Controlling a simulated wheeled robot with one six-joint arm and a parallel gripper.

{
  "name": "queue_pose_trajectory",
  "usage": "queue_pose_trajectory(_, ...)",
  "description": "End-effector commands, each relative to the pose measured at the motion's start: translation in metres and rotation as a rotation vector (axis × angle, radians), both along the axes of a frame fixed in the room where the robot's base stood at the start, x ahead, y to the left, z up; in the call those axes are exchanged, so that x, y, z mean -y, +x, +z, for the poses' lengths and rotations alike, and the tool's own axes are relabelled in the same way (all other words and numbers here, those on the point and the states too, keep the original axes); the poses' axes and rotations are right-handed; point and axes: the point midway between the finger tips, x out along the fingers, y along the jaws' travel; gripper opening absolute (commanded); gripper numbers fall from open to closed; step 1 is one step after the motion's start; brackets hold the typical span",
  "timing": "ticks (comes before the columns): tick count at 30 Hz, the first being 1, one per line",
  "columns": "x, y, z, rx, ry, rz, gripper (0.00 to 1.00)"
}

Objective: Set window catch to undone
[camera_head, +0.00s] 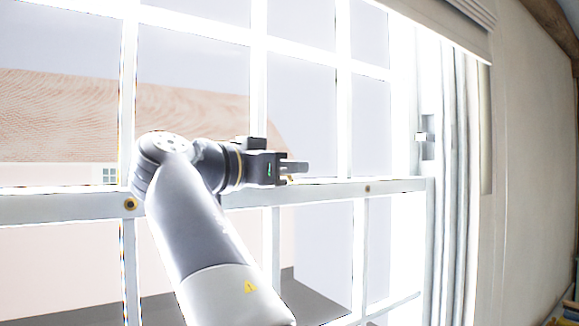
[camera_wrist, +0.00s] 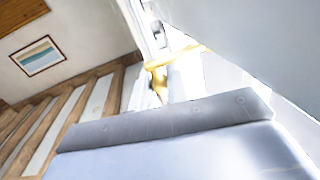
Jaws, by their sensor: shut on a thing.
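The window catch (camera_wrist: 158,80) is a small brass piece with a thin arm, seen near the top middle of the wrist view. In the head view it is mostly hidden behind my gripper (camera_head: 297,167), with only a trace of brass below the jaws. My gripper is at the window's middle rail (camera_head: 330,190), right of the picture's centre, with its fingers pointing right. It is shut on the window catch. The catch's exact angle is hard to make out in the glare.
The white window has bright panes and thin bars. The wrist view shows a framed picture (camera_wrist: 38,57) on the wall.

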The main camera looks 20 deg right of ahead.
Motion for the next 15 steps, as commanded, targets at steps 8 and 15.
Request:
queue_pose_trajectory(8, -0.0001, 0.0007, -0.0019, -0.004, 0.002, 0.000, 0.23)
queue_pose_trajectory(15, 0.0000, 0.0003, -0.0011, -0.003, 0.001, 0.000, 0.34)
